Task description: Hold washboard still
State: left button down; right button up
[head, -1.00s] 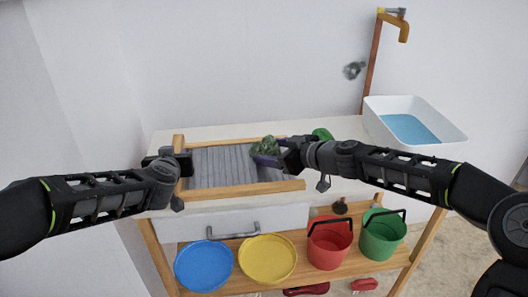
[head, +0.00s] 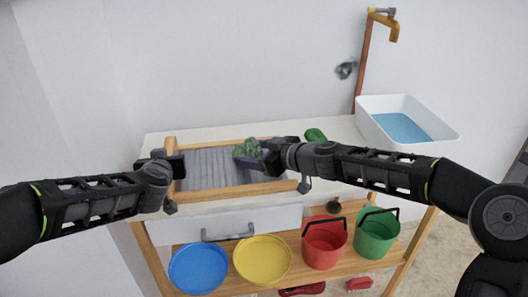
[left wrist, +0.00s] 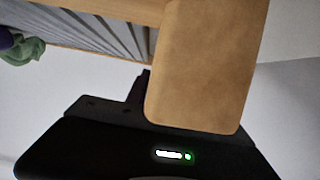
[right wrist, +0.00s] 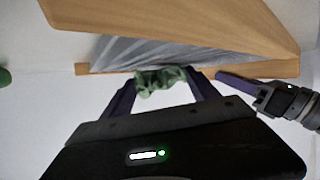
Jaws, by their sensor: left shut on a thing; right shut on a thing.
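The washboard (head: 212,168), a wooden frame around a grey ribbed panel, lies on the white worktop. My left gripper (head: 174,166) is shut on the left side rail of its frame; the rail end fills much of the left wrist view (left wrist: 205,60). My right gripper (head: 268,158) is shut on a crumpled green cloth (head: 246,148) over the right part of the ribbed panel. The cloth shows between the purple fingers in the right wrist view (right wrist: 160,82). Whether the cloth presses on the ribs is unclear.
A white basin of blue water (head: 403,128) stands on the right under a tap (head: 384,22). A green object (head: 315,135) lies behind my right gripper. Blue (head: 198,268) and yellow (head: 262,259) plates and red (head: 324,246) and green (head: 376,235) buckets sit on the shelf below.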

jog(key=shift+s+a, duration=0.1)
jog(key=shift+a, duration=0.45)
jog(key=shift+w+d, duration=0.25)
jog(key=shift+d, duration=1.5)
jog(key=shift+w+d, duration=0.2)
jog(key=shift+d, duration=1.55)
pick_arm(q)
jog(key=shift+d, duration=0.1)
pick_arm(e)
jog(key=shift+s+a, duration=0.25)
jog(key=shift+a, duration=1.55)
jog(key=shift+s+a, duration=0.2)
jog(key=shift+a, duration=1.6)
jog(key=shift+w+d, duration=0.25)
jog(key=shift+d, duration=1.65)
jog(key=shift+w+d, duration=0.2)
jog(key=shift+d, duration=1.7)
notch_tip(320, 180, up, 3)
jog(key=shift+a+r, duration=0.1)
jog(key=shift+a, duration=0.05)
jog(key=shift+r, duration=2.4)
pick_arm(q)
jog(key=c, duration=1)
grip_release()
jog(key=shift+s, duration=0.1)
